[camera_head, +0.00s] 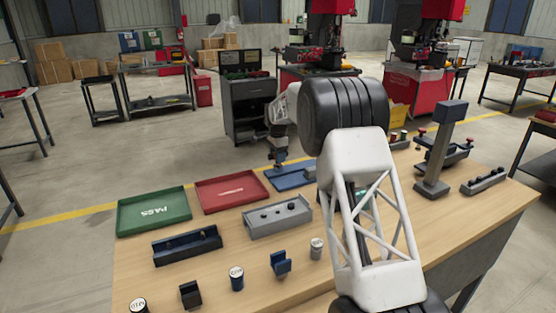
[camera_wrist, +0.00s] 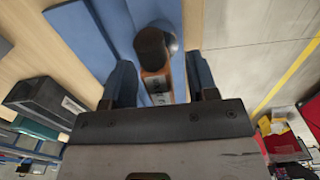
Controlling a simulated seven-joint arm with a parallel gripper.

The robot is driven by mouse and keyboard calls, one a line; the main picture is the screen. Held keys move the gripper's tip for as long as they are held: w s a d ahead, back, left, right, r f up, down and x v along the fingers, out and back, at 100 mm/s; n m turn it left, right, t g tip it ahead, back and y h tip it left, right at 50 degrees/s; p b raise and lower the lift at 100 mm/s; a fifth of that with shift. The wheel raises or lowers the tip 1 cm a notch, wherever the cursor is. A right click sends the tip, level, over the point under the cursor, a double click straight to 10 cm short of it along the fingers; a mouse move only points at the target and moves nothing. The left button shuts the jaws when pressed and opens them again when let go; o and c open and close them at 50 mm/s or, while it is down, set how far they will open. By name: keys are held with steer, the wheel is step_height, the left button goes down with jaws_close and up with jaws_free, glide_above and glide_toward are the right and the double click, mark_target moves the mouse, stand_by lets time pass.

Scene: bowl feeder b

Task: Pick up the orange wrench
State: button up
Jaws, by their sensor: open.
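In the wrist view, my gripper (camera_wrist: 161,76) is open, with one dark blue finger on each side of an orange-brown piece (camera_wrist: 156,83). This piece has a dark round end and a pale marking; I cannot tell for sure that it is the orange wrench. It lies over a blue tray (camera_wrist: 85,35). In the head view, my gripper (camera_head: 279,162) points down at the blue tray (camera_head: 292,179) at the table's far edge. No orange wrench can be made out there, and my arm hides part of the table.
A red tray (camera_head: 232,205) and a green PASS tray (camera_head: 154,226) stand left of the blue tray. A grey block with holes (camera_head: 278,231) and a dark blue holder (camera_head: 187,259) lie nearer. A grey upright stand (camera_head: 441,150) is at right. Bare wood shows at front.

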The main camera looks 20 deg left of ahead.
steer(key=shift+f, duration=1.05)
jaws_close()
